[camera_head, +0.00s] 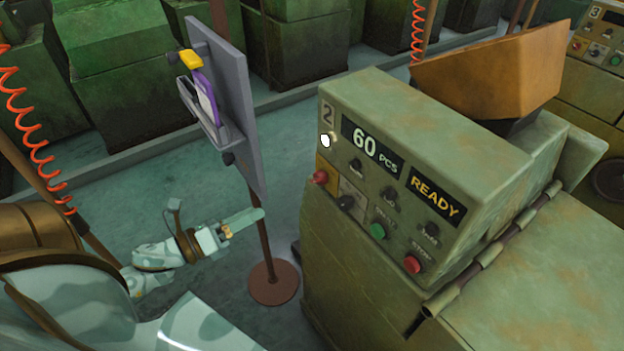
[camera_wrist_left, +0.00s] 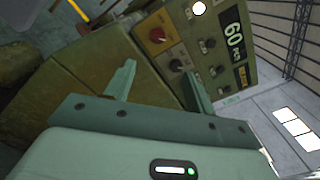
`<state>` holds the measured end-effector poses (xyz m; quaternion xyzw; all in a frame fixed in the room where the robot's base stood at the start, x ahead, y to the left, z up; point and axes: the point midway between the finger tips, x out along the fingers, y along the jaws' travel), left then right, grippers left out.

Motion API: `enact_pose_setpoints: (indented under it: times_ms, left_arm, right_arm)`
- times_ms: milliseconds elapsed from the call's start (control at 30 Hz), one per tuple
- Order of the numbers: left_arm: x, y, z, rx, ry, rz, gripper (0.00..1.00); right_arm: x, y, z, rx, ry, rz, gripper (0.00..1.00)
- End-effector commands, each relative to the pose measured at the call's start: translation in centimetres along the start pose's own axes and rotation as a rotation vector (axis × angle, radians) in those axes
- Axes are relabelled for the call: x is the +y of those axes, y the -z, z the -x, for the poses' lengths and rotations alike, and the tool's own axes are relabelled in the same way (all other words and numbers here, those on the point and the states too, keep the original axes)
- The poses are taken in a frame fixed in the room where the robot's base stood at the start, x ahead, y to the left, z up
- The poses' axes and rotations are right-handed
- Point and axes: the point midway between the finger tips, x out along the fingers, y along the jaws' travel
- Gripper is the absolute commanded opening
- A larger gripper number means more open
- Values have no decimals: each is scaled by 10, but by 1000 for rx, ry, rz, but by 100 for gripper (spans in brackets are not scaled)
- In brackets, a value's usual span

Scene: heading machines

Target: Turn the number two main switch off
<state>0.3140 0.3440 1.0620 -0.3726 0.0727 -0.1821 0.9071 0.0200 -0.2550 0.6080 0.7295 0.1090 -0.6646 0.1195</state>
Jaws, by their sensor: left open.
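The number two machine's control panel (camera_head: 335,95) faces left in the head view, with a "2" plate, a "60 PCS" display and a lit "READY" sign. A red rotary knob (camera_head: 320,177) sits on a yellow plate at its lower left; it looks like the main switch, but its position is unclear. The knob also shows in the left wrist view (camera_wrist_left: 157,35), beyond the fingers. My left gripper (camera_head: 243,221) is open and empty, left of the panel and apart from it. Its two fingers (camera_wrist_left: 160,84) point at the panel. My right gripper is out of view.
A black knob (camera_head: 346,202), a green button (camera_head: 378,231) and a red button (camera_head: 412,264) sit near the red knob. A white lamp (camera_head: 326,141) is lit above it. A grey board on a stand (camera_head: 225,100) is close to my left arm.

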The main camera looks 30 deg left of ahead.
Motion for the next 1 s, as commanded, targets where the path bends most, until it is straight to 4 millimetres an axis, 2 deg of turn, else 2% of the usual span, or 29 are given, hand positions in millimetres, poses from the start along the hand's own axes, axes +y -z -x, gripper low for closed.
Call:
enact_pose_setpoints:
  times_ms: [167, 400, 600, 800, 1000]
  left_arm:
    - [-2, -3, -31, -3, 3, -2, 55]
    - [-1, -3, -93, -3, 1, 1, 55]
    - [-1, -2, -135, -2, -1, 0, 55]
    - [1, -1, -155, -1, -2, 4, 55]
    - [1, 0, -159, -1, -2, 3, 55]
  right_arm:
    - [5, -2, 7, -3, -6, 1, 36]
    - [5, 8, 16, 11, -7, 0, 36]
    - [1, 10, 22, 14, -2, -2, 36]
    - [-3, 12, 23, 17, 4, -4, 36]
    - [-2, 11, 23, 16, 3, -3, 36]
